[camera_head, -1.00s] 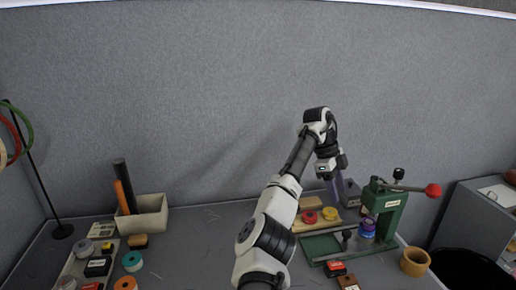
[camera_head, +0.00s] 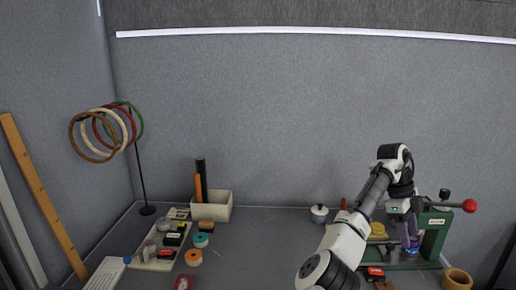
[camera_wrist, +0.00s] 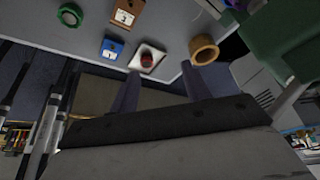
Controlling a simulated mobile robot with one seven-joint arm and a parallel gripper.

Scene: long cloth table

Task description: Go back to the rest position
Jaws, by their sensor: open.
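My gripper (camera_head: 408,232) is at the right of the head view, pointing down in front of the green press (camera_head: 435,232) with its red-knobbed lever. In the wrist view my gripper (camera_wrist: 153,92) shows two dark fingers spread apart with nothing between them. Beyond the fingertips a white tile with a dark red round thing (camera_wrist: 147,60) lies near the table edge. A purple-blue thing (camera_head: 412,246) sits at the press, partly hidden by the fingers in the head view.
The table's middle (camera_head: 265,235) is mostly clear.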

